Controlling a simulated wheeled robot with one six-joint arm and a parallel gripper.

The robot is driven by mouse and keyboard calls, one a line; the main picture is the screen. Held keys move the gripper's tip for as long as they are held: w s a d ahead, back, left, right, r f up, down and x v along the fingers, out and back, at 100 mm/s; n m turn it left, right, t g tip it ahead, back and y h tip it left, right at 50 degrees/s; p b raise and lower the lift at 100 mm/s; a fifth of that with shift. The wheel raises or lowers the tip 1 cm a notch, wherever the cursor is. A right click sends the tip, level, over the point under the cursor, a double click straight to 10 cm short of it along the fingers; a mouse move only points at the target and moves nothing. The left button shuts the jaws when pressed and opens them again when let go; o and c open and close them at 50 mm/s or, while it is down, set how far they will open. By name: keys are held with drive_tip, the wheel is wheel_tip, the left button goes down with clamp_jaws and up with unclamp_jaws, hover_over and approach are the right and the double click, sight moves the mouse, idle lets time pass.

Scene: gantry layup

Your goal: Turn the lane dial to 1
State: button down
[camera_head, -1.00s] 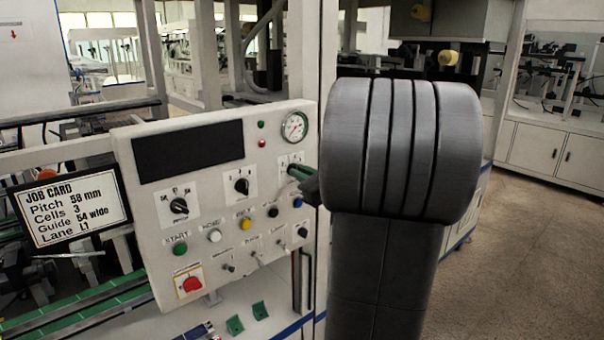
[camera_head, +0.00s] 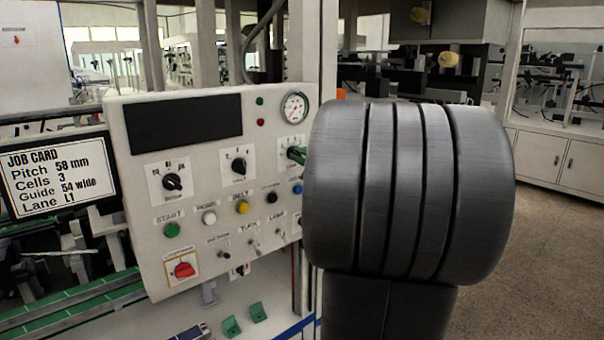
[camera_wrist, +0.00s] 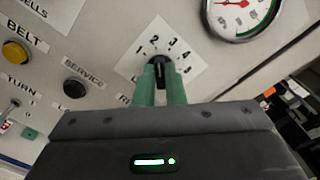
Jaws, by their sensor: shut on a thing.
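The lane dial is a small black knob (camera_wrist: 160,66) on a white plate marked 1 to 5, in the upper middle of the wrist view. My gripper (camera_wrist: 160,75) has its two green fingers on either side of the knob and is shut on it. The knob's pointer is largely between the fingers, so I cannot tell which number it points at. In the head view the dial's white plate (camera_head: 290,142) shows at the panel's right side, and my green fingertips (camera_head: 296,155) are at it; my arm hides the rest.
The control panel (camera_head: 255,215) carries two other dials (camera_head: 172,183), (camera_head: 239,166), several buttons and a red switch (camera_head: 184,270). A gauge (camera_wrist: 241,12) sits close to the lane dial. The job card (camera_head: 45,178) at left reads Lane L1. Open floor lies at right.

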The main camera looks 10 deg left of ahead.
drive_tip(key=n+b, duration=0.2)
drive_tip(key=b, duration=0.1)
drive_tip(key=n+b, duration=0.3)
drive_tip(key=b, duration=0.1)
drive_tip(key=n+b, duration=0.3)
drive_tip(key=shift+f, duration=0.25)
drive_tip(key=shift+n+b, duration=0.3)
drive_tip(key=c, duration=1.5)
unclamp_jaws()
drive_tip(key=shift+r, duration=0.1)
drive_tip(key=shift+s, duration=0.1)
drive_tip(key=v, duration=1.3)
drive_tip(key=shift+s+d+b, duration=0.2)
drive_tip(key=shift+d+b, duration=0.05)
drive_tip(key=shift+b, duration=0.05)
drive_tip(key=shift+a, duration=0.1)
